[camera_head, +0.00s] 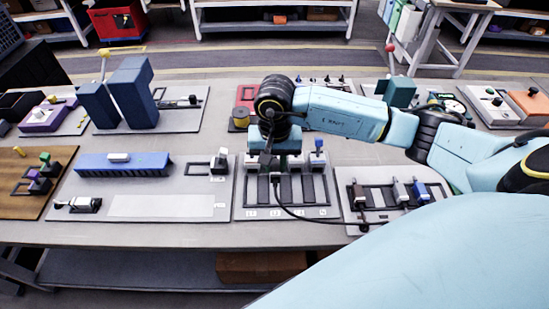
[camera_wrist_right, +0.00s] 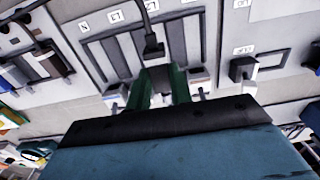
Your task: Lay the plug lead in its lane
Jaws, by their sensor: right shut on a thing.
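My right gripper (camera_head: 272,157) reaches down over the grey lane board (camera_head: 240,205), which has several dark lanes with small labels along its front edge. In the right wrist view its green fingers (camera_wrist_right: 161,92) are closed around a dark block, the body of the plug lead (camera_wrist_right: 152,45). The plug's black end points along the lanes (camera_wrist_right: 119,57), and a thin black cable leaves it. In the head view the cable (camera_head: 305,217) curves right toward a neighbouring board. I cannot tell whether the plug touches the lane floor. My left gripper is not in view.
The right board (camera_head: 378,225) holds dark, grey and blue connectors (camera_head: 420,190) in dark slots. A grey board (camera_head: 165,207) with a blue comb-like block (camera_head: 122,165) lies left. A blue connector (camera_head: 318,146) stands behind the lanes. My right arm covers the bench at right.

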